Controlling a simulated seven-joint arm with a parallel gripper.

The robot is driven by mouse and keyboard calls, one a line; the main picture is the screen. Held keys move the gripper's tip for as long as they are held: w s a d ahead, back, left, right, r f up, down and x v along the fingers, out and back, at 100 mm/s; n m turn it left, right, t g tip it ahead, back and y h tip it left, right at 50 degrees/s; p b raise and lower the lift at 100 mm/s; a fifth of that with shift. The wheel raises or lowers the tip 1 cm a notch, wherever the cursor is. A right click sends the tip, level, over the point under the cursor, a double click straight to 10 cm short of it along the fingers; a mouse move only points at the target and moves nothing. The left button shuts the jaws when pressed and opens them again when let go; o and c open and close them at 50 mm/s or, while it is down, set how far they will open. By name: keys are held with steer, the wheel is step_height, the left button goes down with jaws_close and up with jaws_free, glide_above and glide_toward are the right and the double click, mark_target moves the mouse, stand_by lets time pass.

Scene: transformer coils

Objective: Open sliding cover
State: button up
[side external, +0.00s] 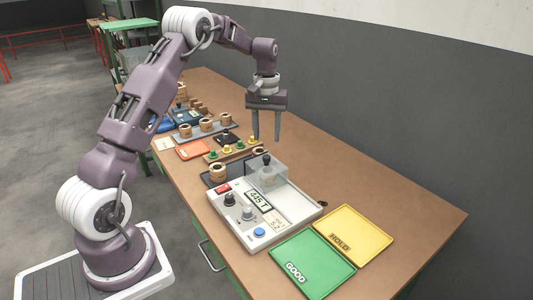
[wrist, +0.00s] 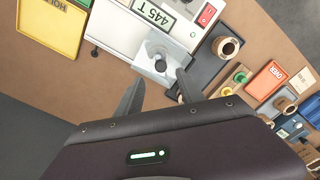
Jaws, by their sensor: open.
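A grey-white test unit (side external: 240,222) stands on the table with a label reading 445 T, knobs, a red switch and a blue button. A clear sliding cover (side external: 268,178) with a dark knob (side external: 266,158) sits at the back of the unit. In the wrist view, the cover (wrist: 176,50) and its knob (wrist: 160,66) show beyond my fingertips. My gripper (side external: 266,139) is open and empty, pointing down above the knob, with a gap between. In the wrist view, the fingertips (wrist: 159,76) lie either side of the knob's line.
A green GOOD tray (side external: 313,265) and a yellow HOLD tray (side external: 353,235) lie to the right of the unit. Coils on dark trays (side external: 238,168), coloured pegs and an orange tray (side external: 194,150) lie behind it. Bare table (side external: 375,185) is free at the right.

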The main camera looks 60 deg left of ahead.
mark_target(267, 156)
step_height(267, 156, down, 8)
steer(key=shift+a+r, duration=0.15)
steer(key=shift+r, duration=0.05)
steer(key=shift+c, duration=0.5)
jaws_close()
stand_by(0.9)
